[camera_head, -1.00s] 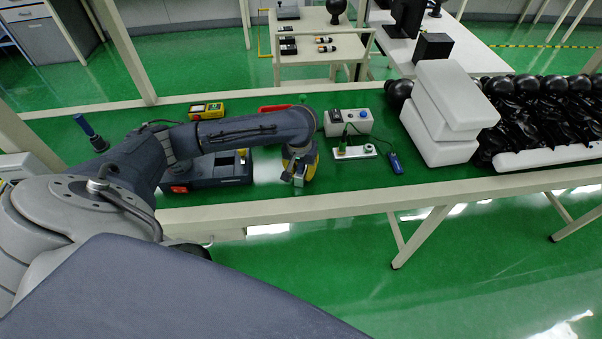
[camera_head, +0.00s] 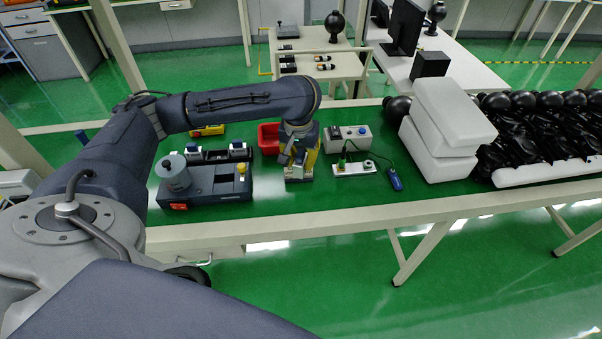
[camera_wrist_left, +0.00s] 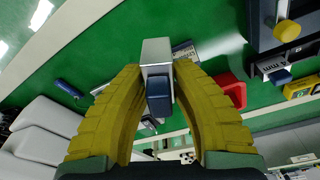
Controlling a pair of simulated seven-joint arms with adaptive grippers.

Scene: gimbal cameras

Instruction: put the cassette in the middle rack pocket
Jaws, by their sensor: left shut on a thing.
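My left gripper (camera_head: 300,160) has yellow fingers and is above the table near its front middle, to the right of the rack. In the left wrist view its fingers (camera_wrist_left: 160,85) are closed around the cassette (camera_wrist_left: 156,52), a silver block with a dark blue part. The rack (camera_head: 214,156) is a dark holder behind the grey-blue device. White-and-blue cassettes stand at its left (camera_head: 193,153) and right (camera_head: 238,149). The middle pocket between them looks empty, though the device partly hides it. My right gripper is not in view.
The grey-blue device (camera_head: 220,183) with a grey cylinder and yellow knob stands before the rack. A red bin (camera_head: 268,138) is just behind-left of the gripper. A switch box (camera_head: 347,138), white power strip (camera_head: 354,168) and white blocks (camera_head: 440,150) are to the right.

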